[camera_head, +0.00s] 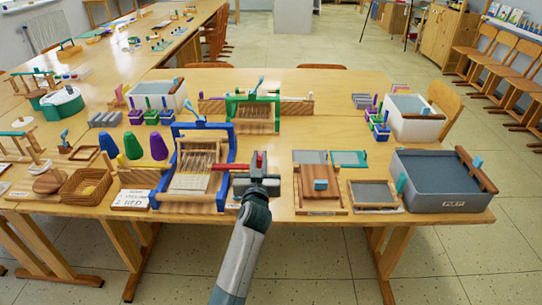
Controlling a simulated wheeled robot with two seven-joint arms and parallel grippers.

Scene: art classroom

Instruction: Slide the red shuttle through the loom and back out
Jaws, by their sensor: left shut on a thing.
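The blue-framed loom (231,145) stands near the front edge of the table, with pale warp threads (196,160) strung across it. My left gripper (259,163) is just right of the loom and shut on the red shuttle (228,167). The shuttle lies roughly level and points left. Its left end reaches past the loom's right blue side, over or among the threads; I cannot tell which. The gripper hides the shuttle's right end. My right gripper is not in view.
Blue, green and purple cones (133,145) stand left of the loom. A green-framed loom (233,105) is behind it. A wooden press (307,197) and a grey pulp tub (430,165) stand to the right.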

